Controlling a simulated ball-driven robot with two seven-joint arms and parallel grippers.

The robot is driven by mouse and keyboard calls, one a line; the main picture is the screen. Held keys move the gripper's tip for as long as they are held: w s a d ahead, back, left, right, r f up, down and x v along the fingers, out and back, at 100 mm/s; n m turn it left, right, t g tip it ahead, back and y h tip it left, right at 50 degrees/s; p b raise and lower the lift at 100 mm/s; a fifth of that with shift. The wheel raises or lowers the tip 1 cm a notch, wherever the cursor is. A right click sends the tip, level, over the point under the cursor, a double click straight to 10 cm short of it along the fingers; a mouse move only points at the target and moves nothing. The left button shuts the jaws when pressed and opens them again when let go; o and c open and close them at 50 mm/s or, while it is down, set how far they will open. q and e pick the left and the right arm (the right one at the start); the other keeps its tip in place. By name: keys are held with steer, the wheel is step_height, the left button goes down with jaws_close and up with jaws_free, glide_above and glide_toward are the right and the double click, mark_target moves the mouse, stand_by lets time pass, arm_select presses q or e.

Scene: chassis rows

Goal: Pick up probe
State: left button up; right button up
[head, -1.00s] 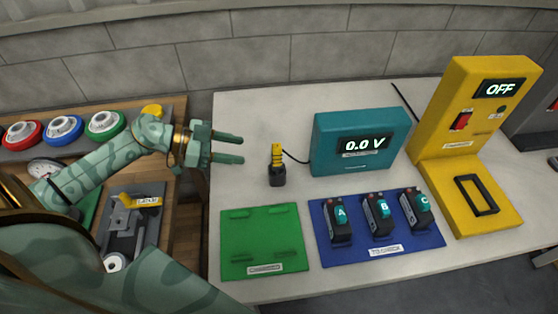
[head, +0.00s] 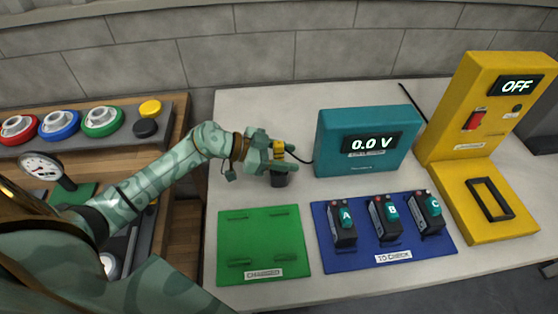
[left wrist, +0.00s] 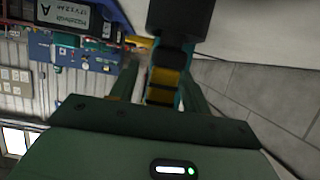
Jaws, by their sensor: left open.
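The probe (head: 278,147) has a yellow grip and stands upright in its black holder (head: 280,181), left of the teal voltmeter (head: 340,165), which reads 0.0 V. My left gripper (head: 285,160) is open at the probe, with its fingers on either side of the yellow grip and covering part of it. In the left wrist view the black-banded yellow probe (left wrist: 162,87) lies between the two fingers, with the black holder (left wrist: 180,20) beyond. Whether the fingers touch the probe cannot be told. My right gripper is not in view.
A green mat (head: 262,245) marked CHARGED is empty. A blue mat (head: 385,255) marked TO CHECK holds batteries A, B and C. A yellow charger (head: 480,140) reading OFF stands right. Coloured buttons (head: 60,125) and a gauge (head: 42,166) are on the left bench.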

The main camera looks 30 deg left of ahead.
arm_select(q)
jaws_close()
steer(key=shift+r, duration=0.1)
